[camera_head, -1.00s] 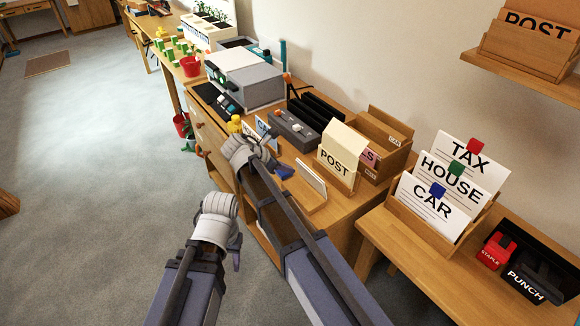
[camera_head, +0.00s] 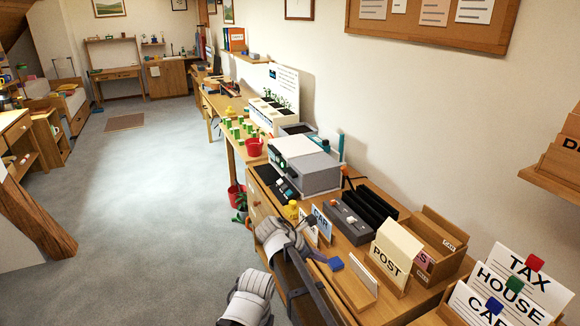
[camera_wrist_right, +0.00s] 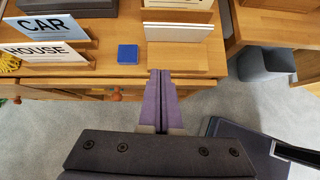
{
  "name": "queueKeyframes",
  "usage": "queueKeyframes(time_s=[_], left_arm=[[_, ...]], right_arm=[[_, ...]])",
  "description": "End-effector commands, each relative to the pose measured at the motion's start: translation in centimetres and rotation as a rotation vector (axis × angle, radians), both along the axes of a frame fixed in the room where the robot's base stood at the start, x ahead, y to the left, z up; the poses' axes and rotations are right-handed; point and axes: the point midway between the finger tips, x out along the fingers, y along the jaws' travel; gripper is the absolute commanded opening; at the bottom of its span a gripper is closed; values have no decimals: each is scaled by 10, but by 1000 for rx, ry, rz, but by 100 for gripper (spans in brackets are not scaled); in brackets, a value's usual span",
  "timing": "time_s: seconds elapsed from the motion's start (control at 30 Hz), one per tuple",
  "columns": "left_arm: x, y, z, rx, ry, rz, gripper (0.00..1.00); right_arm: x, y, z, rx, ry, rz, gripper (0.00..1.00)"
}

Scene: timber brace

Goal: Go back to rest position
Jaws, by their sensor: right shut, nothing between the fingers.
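My right gripper (camera_head: 314,254) is at the front edge of the desk in the head view. In the right wrist view, its two purple fingers (camera_wrist_right: 160,78) are pressed together with nothing between them. They point at the desk's front edge, beside a small blue block (camera_wrist_right: 127,54) that lies on the desktop. The blue block also shows in the head view (camera_head: 336,263). My left arm's pale wrist (camera_head: 248,295) is low in the head view, clear of the desk. Its fingers are mostly cut off by the bottom edge, so their state is unclear.
The desk holds a POST holder (camera_head: 395,251), a grey machine (camera_head: 305,165), a black rack (camera_head: 370,205) and CAR and HOUSE cards. A TAX, HOUSE and CAR card stand (camera_head: 510,290) is at lower right. Open carpet (camera_head: 150,200) lies to the left.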

Motion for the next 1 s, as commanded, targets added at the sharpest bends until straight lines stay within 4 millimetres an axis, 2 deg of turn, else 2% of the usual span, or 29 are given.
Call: queueKeyframes(time_s=[0.17, 0.3, 0.4, 0.7, 0.97, 1.0], left_arm=[[0, 0, 0, 0, 0, 0, 50], [0, 0, 0, 0, 0, 0, 50], [0, 0, 0, 0, 0, 0, 50], [0, 0, 0, 0, 0, 0, 50], [0, 0, 0, 0, 0, 0, 50], [0, 0, 7, 0, 0, 0, 50]], right_arm=[[-41, -24, -21, 206, -149, -292, 0], [-83, -38, -41, 431, -305, -678, 0], [-105, -40, -50, 545, -383, -920, 0], [-143, -38, -60, 722, -499, -1416, 0], [-168, -33, -61, 803, -546, -1756, 0], [-168, -23, -55, 795, -534, -1729, 0]])
